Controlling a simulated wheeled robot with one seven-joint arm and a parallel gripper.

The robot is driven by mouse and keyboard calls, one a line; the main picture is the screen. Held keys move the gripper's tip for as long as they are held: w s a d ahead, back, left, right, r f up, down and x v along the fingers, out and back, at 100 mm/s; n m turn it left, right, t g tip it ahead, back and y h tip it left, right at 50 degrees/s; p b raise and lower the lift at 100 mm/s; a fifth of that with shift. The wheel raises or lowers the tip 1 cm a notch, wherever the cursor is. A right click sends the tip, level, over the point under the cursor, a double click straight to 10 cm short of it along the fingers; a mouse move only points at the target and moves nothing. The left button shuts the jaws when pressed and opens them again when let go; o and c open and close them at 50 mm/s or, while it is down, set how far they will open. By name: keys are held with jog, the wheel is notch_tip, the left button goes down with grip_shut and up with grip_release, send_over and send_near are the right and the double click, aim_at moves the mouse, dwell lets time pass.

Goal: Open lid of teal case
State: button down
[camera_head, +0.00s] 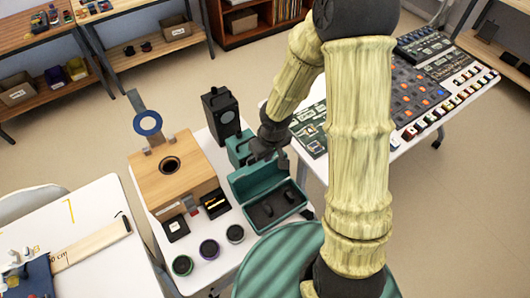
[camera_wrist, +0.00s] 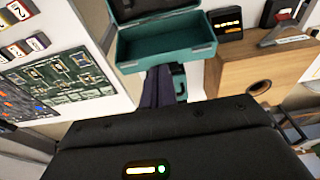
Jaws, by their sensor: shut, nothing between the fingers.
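The teal case (camera_head: 272,222) stands on the white table, and its dark inside shows with a few small dark things in it. Its lid (camera_head: 257,177) is raised along the far side, standing up from the tray. The case also shows at the top of the wrist view (camera_wrist: 168,47). My gripper (camera_head: 266,154) is shut and empty, close by the top of the raised lid. I cannot tell whether it touches the lid.
A wooden box (camera_head: 172,181) with a round hole and a blue ring stands left of the case. A black speaker-like box (camera_head: 222,116) stands behind. Several round pots (camera_head: 209,249) sit in front. A panel board (camera_head: 425,85) lies on the right table.

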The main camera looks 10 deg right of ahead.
jog(key=shift+s+d+r, duration=0.15)
jog(key=shift+s+r, duration=0.1)
jog(key=shift+r, duration=0.35)
jog(key=shift+w, duration=0.1)
jog(key=s+d+r+m, duration=0.2)
jog(key=s+d+r, duration=0.2)
jog(key=r, duration=0.2)
jog(key=s+d+r+m+t, duration=0.1)
jog(key=s+d+r+m, duration=0.2)
jog(key=r, duration=0.3)
jog(key=shift+s+d+r+h, duration=0.3)
jog(key=shift+s+d+h, duration=0.1)
jog(key=shift+s+d, duration=0.3)
jog(key=c, duration=2.2)
grip_release()
jog(key=shift+w, duration=0.15)
